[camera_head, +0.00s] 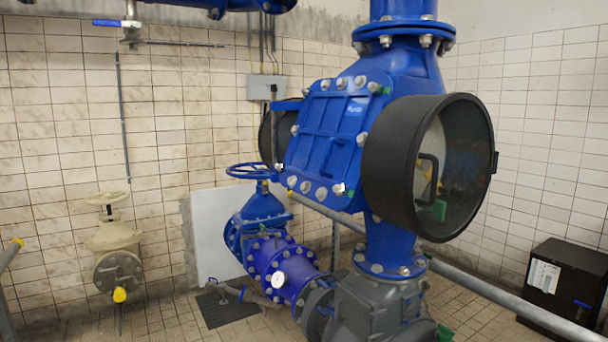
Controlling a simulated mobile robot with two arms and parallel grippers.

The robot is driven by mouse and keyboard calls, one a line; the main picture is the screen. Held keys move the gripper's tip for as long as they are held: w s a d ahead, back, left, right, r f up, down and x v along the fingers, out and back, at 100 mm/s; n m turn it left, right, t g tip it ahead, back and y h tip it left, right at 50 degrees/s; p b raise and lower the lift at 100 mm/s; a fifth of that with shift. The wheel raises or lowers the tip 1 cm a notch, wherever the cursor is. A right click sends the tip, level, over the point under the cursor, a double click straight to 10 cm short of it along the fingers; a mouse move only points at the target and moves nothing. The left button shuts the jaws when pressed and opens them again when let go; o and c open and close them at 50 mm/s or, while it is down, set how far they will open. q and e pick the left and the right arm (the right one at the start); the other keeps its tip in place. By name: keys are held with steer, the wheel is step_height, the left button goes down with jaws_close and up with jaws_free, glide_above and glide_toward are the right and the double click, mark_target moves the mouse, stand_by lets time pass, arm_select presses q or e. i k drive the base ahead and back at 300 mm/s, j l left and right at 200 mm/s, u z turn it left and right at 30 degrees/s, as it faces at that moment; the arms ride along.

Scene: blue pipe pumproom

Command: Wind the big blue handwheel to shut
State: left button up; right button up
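The big blue handwheel (250,171) sits level on top of a blue gate valve (263,207), left of the middle in the head view. Its rim and spokes show, and its right edge lies close to the large blue pipe body. Whether the valve is open or shut cannot be told from here. Neither of my grippers is in view, and nothing touches the handwheel.
A large blue valve body (325,140) with a round black-rimmed housing (392,165) stands right of the handwheel. A grey rail (500,297) runs across the lower right. A beige valve (112,237) stands at left. A black box (566,280) is at far right.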

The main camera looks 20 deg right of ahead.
mark_target(260, 173)
steer(key=i+z, duration=0.15)
steer(key=i, duration=3.35)
